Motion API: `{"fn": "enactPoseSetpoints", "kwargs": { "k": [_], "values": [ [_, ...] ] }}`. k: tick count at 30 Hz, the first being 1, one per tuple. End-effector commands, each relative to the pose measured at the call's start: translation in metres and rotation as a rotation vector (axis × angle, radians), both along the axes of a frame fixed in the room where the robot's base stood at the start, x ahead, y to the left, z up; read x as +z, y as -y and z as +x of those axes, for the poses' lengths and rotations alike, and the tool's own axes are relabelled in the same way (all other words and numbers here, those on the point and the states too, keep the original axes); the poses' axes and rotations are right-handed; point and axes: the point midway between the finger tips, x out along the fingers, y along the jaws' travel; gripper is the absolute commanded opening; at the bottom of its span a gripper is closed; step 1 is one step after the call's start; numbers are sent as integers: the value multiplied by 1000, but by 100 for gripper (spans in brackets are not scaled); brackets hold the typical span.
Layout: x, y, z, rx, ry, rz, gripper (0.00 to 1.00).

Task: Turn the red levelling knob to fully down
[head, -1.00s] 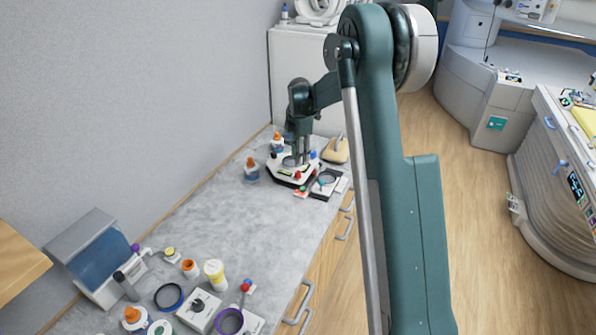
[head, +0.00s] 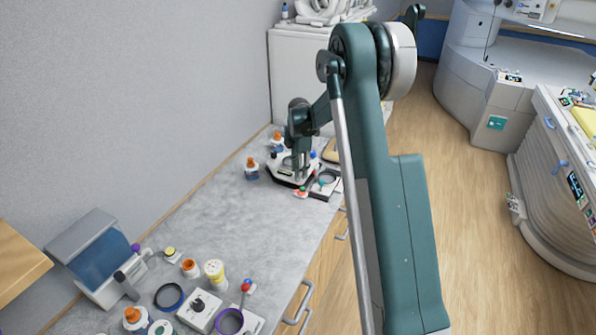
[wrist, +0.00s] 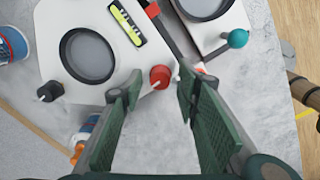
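The red knob (wrist: 160,76) has a small white pointer and sits at the near edge of a white levelling device (wrist: 100,20) in the wrist view. The device has a round dark recess, a yellow-green bubble level (wrist: 127,24) and a black knob (wrist: 50,91). My gripper (wrist: 157,92) is open, its green fingers on either side of the red knob and apart from it. In the head view my gripper (head: 300,172) is over the device (head: 283,173) on the counter, and it hides part of it.
A second white device with a teal knob (wrist: 238,38) is close on the right. An orange-capped bottle (head: 251,169) stands left of the levelling device. The middle of the grey counter (head: 215,225) is clear. Several jars and rings are at the near end.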

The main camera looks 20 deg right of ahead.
Motion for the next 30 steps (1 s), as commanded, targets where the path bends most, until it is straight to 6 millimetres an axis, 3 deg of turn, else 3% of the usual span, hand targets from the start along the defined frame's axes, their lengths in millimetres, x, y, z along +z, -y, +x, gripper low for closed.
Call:
{"fn": "enactPoseSetpoints", "kwargs": {
  "k": [7,14,30],
  "values": [
    [0,0,0,0,0,0,32],
    [0,0,0,0,0,0,5],
    [-1,0,0,-92,0,-1,5]
  ]
}}
